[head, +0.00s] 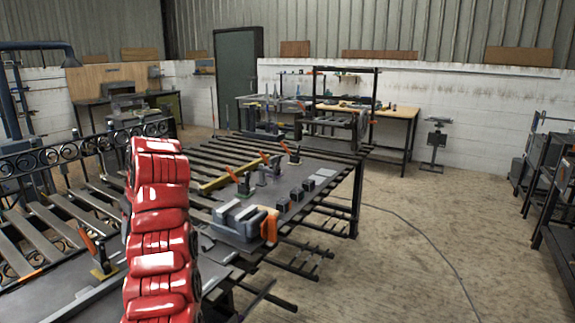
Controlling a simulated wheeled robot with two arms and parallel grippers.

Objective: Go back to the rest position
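Neither of my grippers can be made out in the head view. The black scroll gate (85,148) shows at the left, with curled ironwork along its top and flat slats. A tall red segmented shape (158,243) rises from the bottom edge in the left foreground and hides part of the bench behind it. I cannot tell whether it is part of my own arm. The slatted metal welding table (325,190) runs from the left foreground toward the middle.
A grey vise-like block (240,218) and several orange-handled clamps sit on the table. A wood-topped bench (390,112) stands along the back wall. Dark shelving (560,175) is at the right edge. The concrete floor (430,230) at right is open, with a cable across it.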

